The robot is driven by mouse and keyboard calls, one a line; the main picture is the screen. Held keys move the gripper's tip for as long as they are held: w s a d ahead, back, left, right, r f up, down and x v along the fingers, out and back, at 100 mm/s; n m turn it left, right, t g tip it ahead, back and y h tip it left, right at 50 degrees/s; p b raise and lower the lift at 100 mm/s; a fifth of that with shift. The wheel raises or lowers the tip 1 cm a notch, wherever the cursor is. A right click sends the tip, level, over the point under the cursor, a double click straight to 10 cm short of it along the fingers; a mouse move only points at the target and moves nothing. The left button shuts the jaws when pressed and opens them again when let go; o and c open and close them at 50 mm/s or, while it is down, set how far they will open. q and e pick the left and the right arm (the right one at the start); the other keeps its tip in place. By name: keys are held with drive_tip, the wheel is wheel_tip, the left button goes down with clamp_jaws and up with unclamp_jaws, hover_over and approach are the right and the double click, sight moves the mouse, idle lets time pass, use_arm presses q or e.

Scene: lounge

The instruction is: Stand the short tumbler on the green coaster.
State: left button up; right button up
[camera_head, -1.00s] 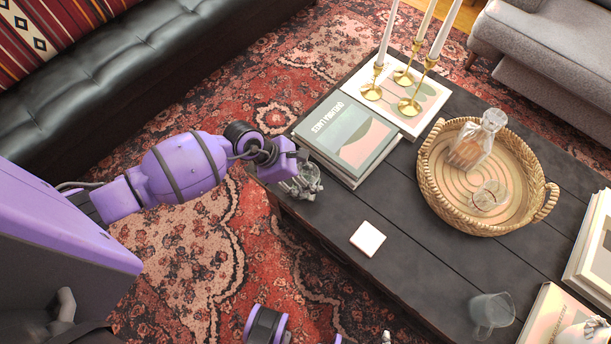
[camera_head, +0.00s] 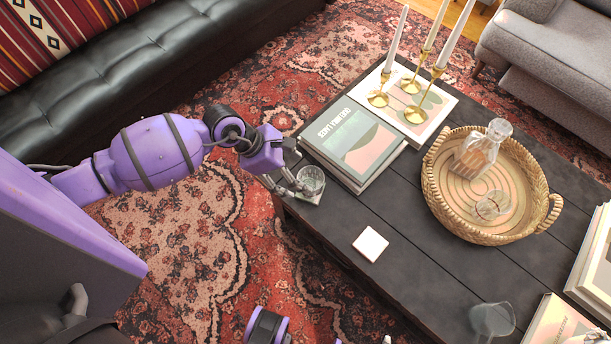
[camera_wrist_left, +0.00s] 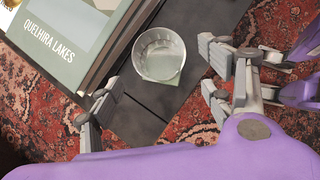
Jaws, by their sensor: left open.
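The short tumbler (camera_head: 311,179) is a clear glass. It stands upright near the coffee table's left edge, beside a stack of books. Under it a thin pale square with a greenish tint (camera_head: 310,198) shows in part; this looks like the green coaster. The tumbler also shows in the left wrist view (camera_wrist_left: 160,54), with green visible through and below its base. My left gripper (camera_head: 292,184) is open, just left of the tumbler. In the left wrist view its fingers (camera_wrist_left: 158,84) are spread wide, with the tumbler beyond the gap between them. My right gripper is not clearly visible.
A whitish-pink square coaster (camera_head: 370,244) lies bare on the dark table. A book stack (camera_head: 352,145) is close to the tumbler. A wicker tray (camera_head: 483,237) holds a decanter and a glass. A glass mug (camera_head: 492,318) stands near the front. Brass candlesticks (camera_head: 414,114) stand behind.

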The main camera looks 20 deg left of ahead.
use_arm(q)
drive_tip(key=v, duration=0.4)
drive_tip(key=shift+r, duration=0.1)
drive_tip(key=shift+s, duration=0.1)
drive_tip(key=s+d+r+n+t+h, duration=0.2)
drive_tip(key=s+d+n+t+h, duration=0.15)
drive_tip(key=d+n, duration=0.4)
drive_tip(key=s+d+r+n+t+h, duration=0.3)
drive_tip(key=s+d+n, duration=0.1)
drive_tip(key=n, duration=0.6)
drive_tip(key=s+a+f+n+t+y, duration=0.1)
drive_tip(key=s+a+f+n+y, duration=0.45)
drive_tip(key=n, duration=0.65)
drive_tip(key=s+a+f+n+t+y, duration=0.1)
drive_tip(key=s+a+f+n+y, duration=0.45)
drive_tip(key=n, duration=0.65)
drive_tip(key=s+f+n+g, duration=0.2)
drive_tip(key=s+n, duration=0.1)
drive_tip(key=s, duration=0.2)
drive_tip(key=s+f+n+g+y, duration=0.1)
drive_tip(key=s+f+n+g, duration=0.1)
drive_tip(key=s+n, duration=0.2)
drive_tip(key=shift+s, duration=1.2)
